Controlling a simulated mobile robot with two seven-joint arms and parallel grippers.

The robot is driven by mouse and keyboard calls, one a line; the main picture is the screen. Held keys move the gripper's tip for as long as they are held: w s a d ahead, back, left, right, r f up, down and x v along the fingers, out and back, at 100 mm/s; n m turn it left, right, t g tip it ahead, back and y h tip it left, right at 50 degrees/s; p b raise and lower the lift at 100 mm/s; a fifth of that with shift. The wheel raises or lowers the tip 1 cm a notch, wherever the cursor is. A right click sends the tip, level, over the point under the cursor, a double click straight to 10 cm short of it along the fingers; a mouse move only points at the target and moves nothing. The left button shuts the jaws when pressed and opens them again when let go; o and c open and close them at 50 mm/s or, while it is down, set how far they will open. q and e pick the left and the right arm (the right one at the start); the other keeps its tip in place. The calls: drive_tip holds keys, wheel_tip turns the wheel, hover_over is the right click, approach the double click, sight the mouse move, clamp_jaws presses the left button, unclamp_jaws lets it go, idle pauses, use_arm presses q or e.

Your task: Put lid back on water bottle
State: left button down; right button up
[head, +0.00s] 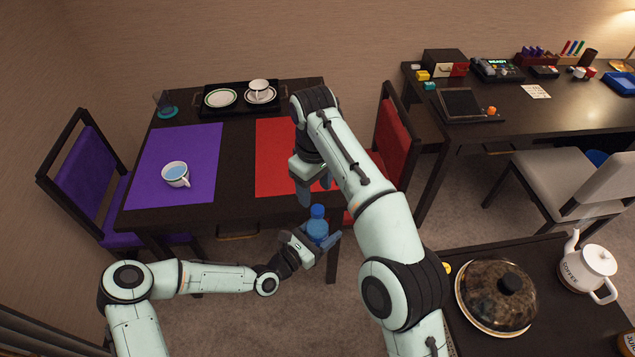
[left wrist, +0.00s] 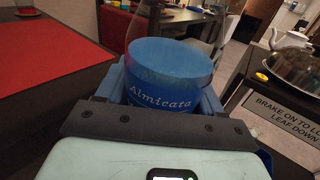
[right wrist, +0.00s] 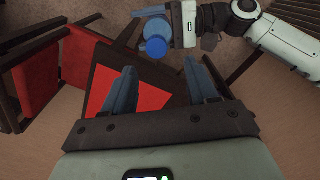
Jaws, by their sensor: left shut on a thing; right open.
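The water bottle (head: 318,228) is blue and stands roughly upright, held in the air in front of the dining table. My left gripper (head: 322,240) is shut on it; the left wrist view shows its blue label (left wrist: 160,95) close up. A solid blue round lid (right wrist: 155,47) shows at the bottle's top in the right wrist view and as a blue top (head: 317,211) in the head view. I cannot tell whether it is fully seated. My right gripper (head: 316,189) is open and empty, pointing down, a little above and behind the bottle.
The dining table bears a purple mat (head: 150,160), a red mat (head: 268,165), a cup (head: 175,174) and a black tray (head: 235,111). A red chair (head: 393,135) stands at its right. A cart at lower right carries a domed lid (head: 490,290) and coffee pot (head: 588,265).

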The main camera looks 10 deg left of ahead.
sight(318, 209)
drive_tip(key=shift+w+d+r+n, duration=0.1)
drive_tip(key=shift+d+r+n, duration=0.15)
drive_tip(key=shift+r+n, duration=0.45)
drive_tip(key=shift+f, duration=0.15)
drive_tip(key=shift+f, duration=3.9)
clamp_jaws()
